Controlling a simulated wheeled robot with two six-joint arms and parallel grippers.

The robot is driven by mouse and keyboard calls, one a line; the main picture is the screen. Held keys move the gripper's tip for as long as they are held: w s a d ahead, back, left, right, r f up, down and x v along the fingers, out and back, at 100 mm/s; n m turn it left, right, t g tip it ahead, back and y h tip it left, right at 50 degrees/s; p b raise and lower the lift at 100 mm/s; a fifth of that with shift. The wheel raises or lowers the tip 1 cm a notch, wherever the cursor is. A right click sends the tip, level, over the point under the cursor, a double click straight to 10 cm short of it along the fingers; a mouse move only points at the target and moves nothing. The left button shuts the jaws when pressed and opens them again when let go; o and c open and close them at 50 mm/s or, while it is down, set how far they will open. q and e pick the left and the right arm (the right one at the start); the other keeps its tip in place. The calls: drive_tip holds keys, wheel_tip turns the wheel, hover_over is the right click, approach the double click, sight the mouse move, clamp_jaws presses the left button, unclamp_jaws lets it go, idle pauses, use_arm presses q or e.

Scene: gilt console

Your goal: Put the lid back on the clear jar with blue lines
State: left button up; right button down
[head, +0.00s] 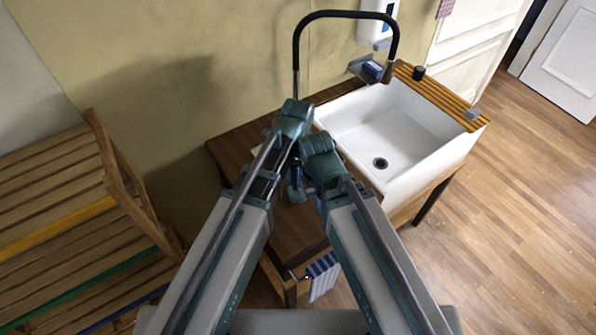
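My two arms reach forward over the dark wooden counter (227,150) left of the sink, their wrists close together. My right gripper (297,190) shows as a small teal shape between the arms, low over the counter. Its fingertips are too small and covered to tell if they are open or shut. My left gripper is mostly hidden behind the arm links, and its state does not show. I cannot make out the clear jar with blue lines or its lid. The arms hide much of the counter around the grippers.
A white sink (440,145) with a black arched tap (346,14) is to the right. A slatted board (440,95) carries a dark cup (419,73) and a grey item (472,114). A striped cloth (323,274) hangs in front. A wooden slatted rack (60,190) stands left. Floor is clear at right.

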idle(0.4)
use_arm(q)
drive_tip(key=o, duration=1.1)
drive_tip(key=shift+r+p, duration=3.5)
drive_tip(key=shift+p, duration=0.05)
clamp_jaws()
drive_tip(key=shift+f+b, duration=0.25)
drive_tip(key=shift+b, duration=0.05)
drive_tip(key=shift+f+b, duration=2.15)
